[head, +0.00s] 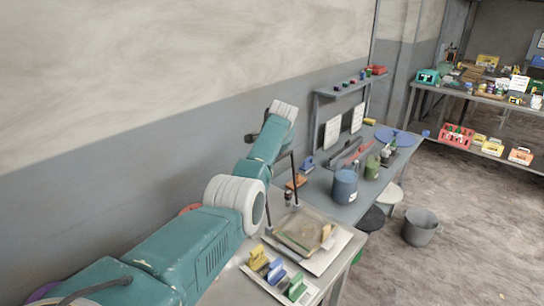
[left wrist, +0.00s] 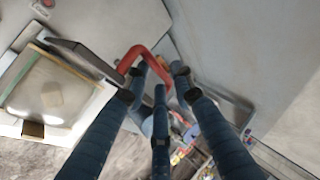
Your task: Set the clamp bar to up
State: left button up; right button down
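A flat frame with a pale pane (head: 306,232) lies on a white base on the near table in the head view. In the left wrist view, the frame (left wrist: 50,90) is at the left, with a dark grey bar (left wrist: 82,56) along its edge, apparently the clamp bar. A red bent tube (left wrist: 138,52), perhaps its handle, lies near the bar's end. My left gripper (left wrist: 159,78) has its fingers spread around part of the tube; I cannot tell whether they touch it. My right gripper is not in view.
A white tray (head: 261,281) with small coloured holders sits at the near table edge. A blue-grey canister (head: 345,186) and a green one (head: 372,167) stand farther along. A grey bucket (head: 421,227) is on the floor. The wall runs close along the left.

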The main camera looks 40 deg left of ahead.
pick_arm(q)
jog(key=shift+s+f, duration=0.1)
jog(key=v, duration=1.2)
